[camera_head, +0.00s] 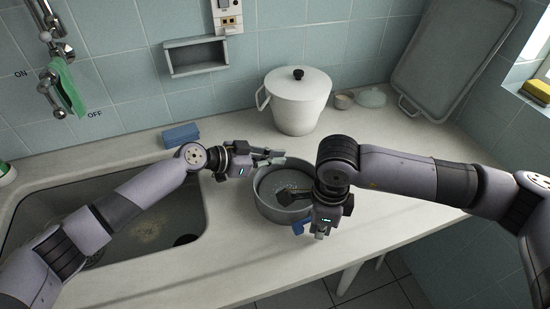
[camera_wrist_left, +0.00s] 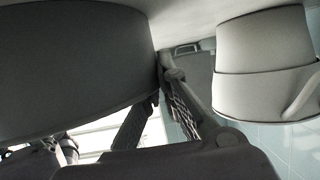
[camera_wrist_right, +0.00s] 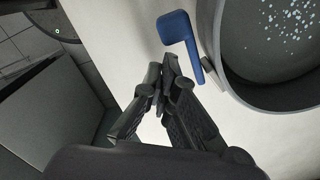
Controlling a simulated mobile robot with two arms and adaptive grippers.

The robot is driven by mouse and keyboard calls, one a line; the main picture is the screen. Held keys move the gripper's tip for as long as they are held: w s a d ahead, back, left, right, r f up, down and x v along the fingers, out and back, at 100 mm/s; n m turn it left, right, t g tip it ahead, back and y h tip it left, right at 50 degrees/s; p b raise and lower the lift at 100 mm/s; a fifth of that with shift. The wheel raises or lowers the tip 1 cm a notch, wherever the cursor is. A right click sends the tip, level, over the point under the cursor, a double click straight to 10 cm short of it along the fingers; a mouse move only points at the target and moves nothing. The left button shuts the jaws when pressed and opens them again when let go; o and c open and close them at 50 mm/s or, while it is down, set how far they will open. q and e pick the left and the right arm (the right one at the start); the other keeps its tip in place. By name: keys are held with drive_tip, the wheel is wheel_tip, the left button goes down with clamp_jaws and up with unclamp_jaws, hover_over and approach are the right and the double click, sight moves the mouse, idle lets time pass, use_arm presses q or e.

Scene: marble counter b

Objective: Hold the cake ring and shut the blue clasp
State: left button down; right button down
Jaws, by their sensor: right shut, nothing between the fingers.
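The cake ring (camera_head: 262,200) is a grey round ring on the counter, right of the sink.
A white lidded pot (camera_head: 298,105) stands behind the ring. The sink (camera_head: 120,222) is at left, with a blue sponge (camera_head: 180,135) behind it. A small bowl (camera_head: 343,101), a teal lid (camera_head: 371,97) and a leaning tray (camera_head: 450,60) are at back right. The front counter edge is close.

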drive_tip(key=shift+s+d+r, duration=0.3)
drive_tip(key=shift+s+r, duration=0.15)
drive_tip(key=shift+s, duration=0.15)
drive_tip(key=shift+s+d+r, duration=0.3)
drive_tip(key=shift+s+r, duration=0.15)
drive_tip(key=shift+s, duration=0.1)
wheel_tip(320, 180, up, 7)
use_arm(q)
drive_tip(key=c, duration=1.7)
unclamp_jaws()
drive_tip(key=shift+a, duration=0.1)
